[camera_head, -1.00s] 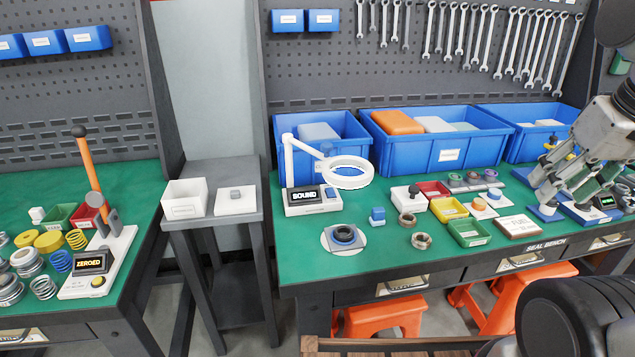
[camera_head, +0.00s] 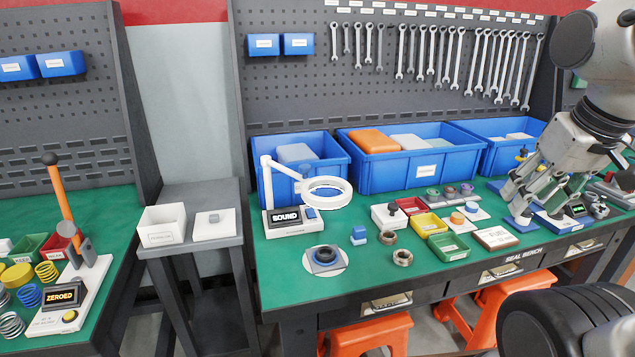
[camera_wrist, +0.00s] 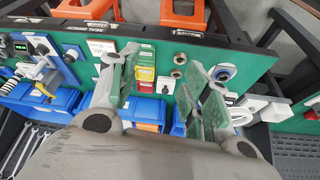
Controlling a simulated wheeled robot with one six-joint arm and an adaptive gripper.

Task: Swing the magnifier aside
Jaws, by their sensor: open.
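The magnifier (camera_head: 327,205) is a white ring lens on a white post and arm. It stands at the left end of the seal bench on a base with a display reading SOUND (camera_head: 286,217). The ring is out over the bench, above and behind a round white plate (camera_head: 338,266) that bears a dark ring seal (camera_head: 326,255). My gripper (camera_head: 520,205) is at the right of the bench, well apart from the magnifier. In the wrist view my gripper (camera_wrist: 168,85) shows two fingers spread wide with nothing between them. The magnifier is partly hidden behind a finger there.
Blue bins (camera_head: 402,170) line the back of the bench. Small coloured trays (camera_head: 447,246), a white block and metal rings (camera_head: 403,257) sit between my gripper and the magnifier. A small side stand (camera_head: 190,247) is left of the bench. Orange stools (camera_head: 370,335) are below.

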